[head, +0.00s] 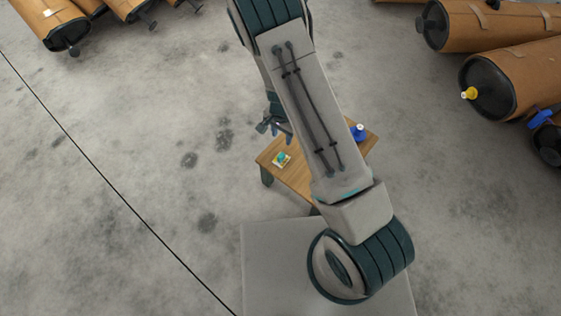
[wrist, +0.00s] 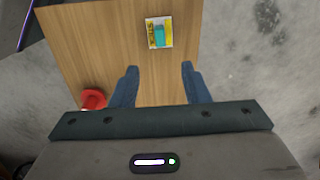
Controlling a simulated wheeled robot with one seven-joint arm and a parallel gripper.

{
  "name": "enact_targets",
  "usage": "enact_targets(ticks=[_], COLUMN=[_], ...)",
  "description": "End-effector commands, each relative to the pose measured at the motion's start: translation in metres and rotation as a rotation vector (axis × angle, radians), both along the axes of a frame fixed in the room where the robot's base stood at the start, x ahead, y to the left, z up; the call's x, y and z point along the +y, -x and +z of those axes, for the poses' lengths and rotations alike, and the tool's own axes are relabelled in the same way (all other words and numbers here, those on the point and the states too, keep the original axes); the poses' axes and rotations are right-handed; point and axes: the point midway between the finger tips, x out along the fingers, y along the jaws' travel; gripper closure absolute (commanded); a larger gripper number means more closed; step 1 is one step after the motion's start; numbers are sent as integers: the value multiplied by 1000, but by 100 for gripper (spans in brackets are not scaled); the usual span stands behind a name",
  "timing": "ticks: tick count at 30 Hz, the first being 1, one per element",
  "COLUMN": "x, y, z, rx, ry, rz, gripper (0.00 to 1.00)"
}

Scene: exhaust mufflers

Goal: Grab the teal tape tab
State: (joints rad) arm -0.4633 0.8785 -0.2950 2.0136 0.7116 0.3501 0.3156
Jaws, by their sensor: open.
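The teal tape tab (wrist: 159,36) lies on a small yellow and white card (wrist: 151,43) near the far edge of the wooden table in the wrist view. In the head view the teal tab (head: 281,157) shows at the table's left part. My gripper (wrist: 159,68) is open, its two blue fingers spread apart with nothing between them. The tab is beyond the fingertips in the wrist view, not between them. In the head view my gripper (head: 273,126) is partly hidden by my arm, above and left of the tab.
The small wooden table (head: 295,177) is partly covered by my arm. A blue object (head: 359,133) stands at its right end. A red object (wrist: 93,99) is at the table's left in the wrist view. Brown mufflers (head: 500,78) lie at the upper right.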

Motion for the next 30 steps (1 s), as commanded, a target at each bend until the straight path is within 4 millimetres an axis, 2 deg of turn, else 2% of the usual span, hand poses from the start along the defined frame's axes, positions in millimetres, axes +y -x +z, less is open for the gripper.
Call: enact_targets(ticks=[6, 10, 13, 20, 30], x=[-1, 0, 0, 1, 1], y=[1, 1, 1, 1, 2], z=[-45, -68, -79, -90, -134], rx=[3, 3, 1, 2, 1], ry=[2, 2, 1, 1, 1], rz=[-1, -1, 1, 0, 1], gripper=[58, 58, 58, 58, 58])
